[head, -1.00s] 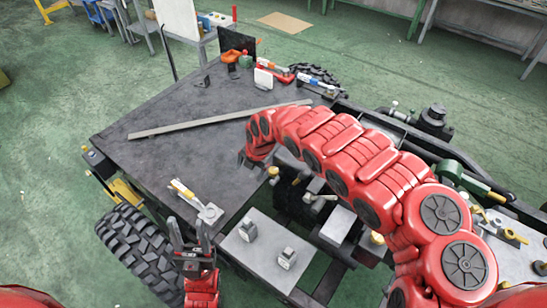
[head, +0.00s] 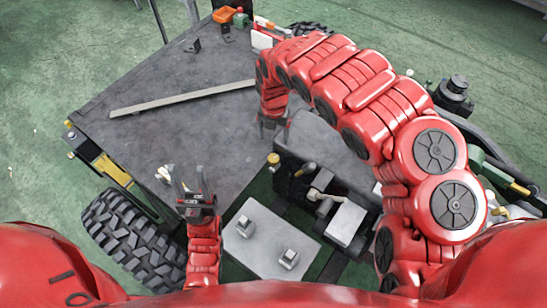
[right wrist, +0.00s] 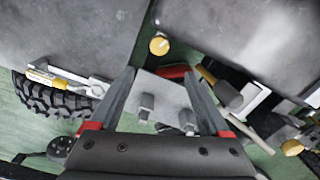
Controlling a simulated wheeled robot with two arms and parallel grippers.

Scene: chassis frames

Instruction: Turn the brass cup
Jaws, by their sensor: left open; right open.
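A small brass cup (head: 273,159) stands at the near edge of the dark table plate, beside a black block. In the right wrist view the brass cup (right wrist: 159,44) is beyond the fingertips, near the plate's corner. My right gripper (head: 272,124) hangs over the plate, just above the cup in the head picture, and does not touch it. Its fingers are apart and empty in the right wrist view (right wrist: 163,88). My left gripper (head: 189,182) is open near the plate's near left edge, pointing away. A second brass piece (right wrist: 292,147) shows at right in the wrist view.
A long grey bar (head: 182,99) lies across the dark plate (head: 130,145). A light plate with two metal blocks (head: 265,248) is in front. A black tyre (head: 130,243) stands at left. Grey fittings (head: 325,195) crowd the right of the cup.

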